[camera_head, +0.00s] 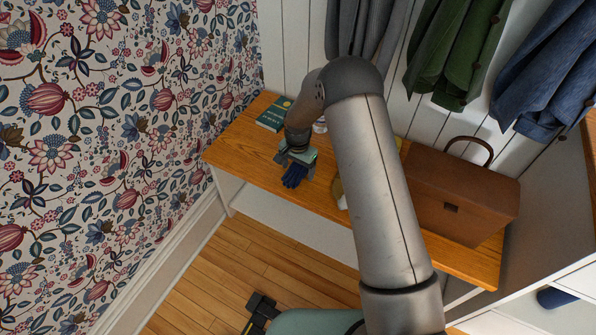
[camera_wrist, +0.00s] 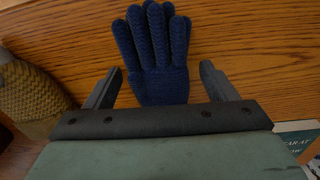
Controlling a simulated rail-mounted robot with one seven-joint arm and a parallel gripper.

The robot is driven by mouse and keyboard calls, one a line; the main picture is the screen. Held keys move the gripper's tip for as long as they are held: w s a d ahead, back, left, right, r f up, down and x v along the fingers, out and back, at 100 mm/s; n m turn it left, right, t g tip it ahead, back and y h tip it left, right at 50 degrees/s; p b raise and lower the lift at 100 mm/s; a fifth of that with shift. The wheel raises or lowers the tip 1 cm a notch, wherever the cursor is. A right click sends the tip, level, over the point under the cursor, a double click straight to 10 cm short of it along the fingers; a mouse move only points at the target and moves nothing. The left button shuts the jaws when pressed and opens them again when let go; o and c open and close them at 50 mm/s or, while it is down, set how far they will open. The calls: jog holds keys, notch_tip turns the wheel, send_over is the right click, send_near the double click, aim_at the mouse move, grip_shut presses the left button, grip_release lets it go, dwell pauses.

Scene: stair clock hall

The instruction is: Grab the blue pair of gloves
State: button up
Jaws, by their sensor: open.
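The blue gloves (camera_wrist: 155,50) lie on the wooden bench top, fingers pointing away from my gripper in the wrist view. They are dark navy knit, and the cuff end is partly hidden by my gripper. In the head view the gloves (camera_head: 293,175) show just in front of my gripper (camera_head: 297,166). In the wrist view my gripper (camera_wrist: 157,88) is open, with one finger on each side of the gloves' cuff. A gap shows between each finger and the gloves, and I cannot tell the height of the fingertips above the bench.
The wooden bench (camera_head: 240,150) holds a green book (camera_head: 274,113) at the back left and a brown leather bag (camera_head: 455,195) at the right. A tan knitted thing (camera_wrist: 32,88) lies left in the wrist view. Coats (camera_head: 455,50) hang above. Bare wood lies left of the gloves.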

jog(key=c, duration=1.1)
jog(key=shift+r, duration=0.1)
